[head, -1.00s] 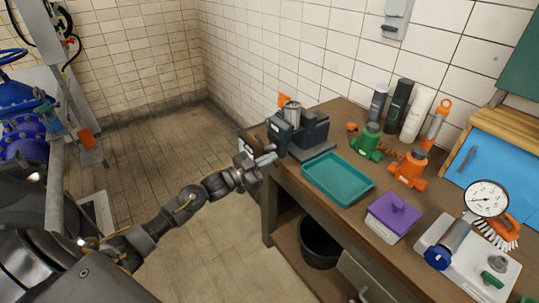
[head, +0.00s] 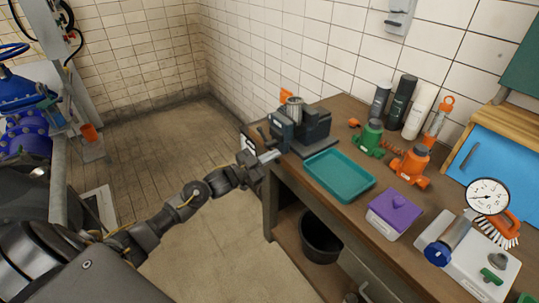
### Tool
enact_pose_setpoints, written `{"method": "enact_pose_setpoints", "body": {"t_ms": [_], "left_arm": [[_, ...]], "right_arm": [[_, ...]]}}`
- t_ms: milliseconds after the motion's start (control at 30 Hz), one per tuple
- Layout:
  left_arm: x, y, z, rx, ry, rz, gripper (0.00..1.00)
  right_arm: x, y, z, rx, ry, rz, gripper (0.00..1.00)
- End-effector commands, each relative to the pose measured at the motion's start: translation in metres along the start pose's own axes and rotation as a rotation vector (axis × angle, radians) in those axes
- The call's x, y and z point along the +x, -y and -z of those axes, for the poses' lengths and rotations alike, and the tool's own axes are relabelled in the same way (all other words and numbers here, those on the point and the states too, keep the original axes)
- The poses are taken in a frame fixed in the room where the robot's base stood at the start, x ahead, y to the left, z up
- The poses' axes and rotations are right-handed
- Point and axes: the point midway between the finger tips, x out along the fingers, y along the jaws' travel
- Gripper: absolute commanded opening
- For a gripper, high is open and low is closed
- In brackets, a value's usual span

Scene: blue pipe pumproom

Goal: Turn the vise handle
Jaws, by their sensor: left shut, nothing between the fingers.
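The dark grey vise (head: 308,134) stands at the far left corner of the workbench. Its handle (head: 263,134) is a small bar at the left face of the vise, beyond the bench edge, and shows only in part. My left gripper (head: 270,156) is shut and empty. It is just in front of the vise's left face, close below the handle; I cannot tell whether it touches it. My right gripper is not in view.
A teal tray (head: 340,175) lies right of the vise on the workbench (head: 300,183). A purple-lidded box (head: 396,210) is nearer. Floor left of the bench is clear.

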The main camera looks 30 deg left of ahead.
Motion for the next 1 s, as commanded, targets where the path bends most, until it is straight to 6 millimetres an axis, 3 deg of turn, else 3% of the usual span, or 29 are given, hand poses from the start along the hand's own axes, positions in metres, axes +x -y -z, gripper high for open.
{"method": "enact_pose_setpoints", "body": {"t_ms": [33, 133, 200, 500, 700, 1000], "left_arm": [[0.005, 0.001, 0.016, -0.001, -0.003, -0.001, 0.00], [0.012, -0.003, 0.036, 0.000, -0.004, -0.003, 0.00], [-0.010, -0.007, 0.019, 0.003, 0.002, -0.003, 0.00], [-0.070, -0.005, 0.022, 0.002, -0.001, -0.004, 0.00], [-0.088, -0.003, 0.024, 0.003, -0.002, -0.002, 0.00], [-0.090, -0.002, 0.025, 0.002, -0.003, -0.001, 0.00]], "right_arm": [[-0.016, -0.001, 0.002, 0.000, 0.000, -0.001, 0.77], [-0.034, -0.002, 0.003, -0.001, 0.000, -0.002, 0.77], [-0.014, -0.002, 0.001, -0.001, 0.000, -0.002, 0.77], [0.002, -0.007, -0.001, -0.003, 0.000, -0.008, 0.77], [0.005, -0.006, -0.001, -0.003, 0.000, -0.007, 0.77], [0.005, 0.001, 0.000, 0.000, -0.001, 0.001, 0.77]]}}
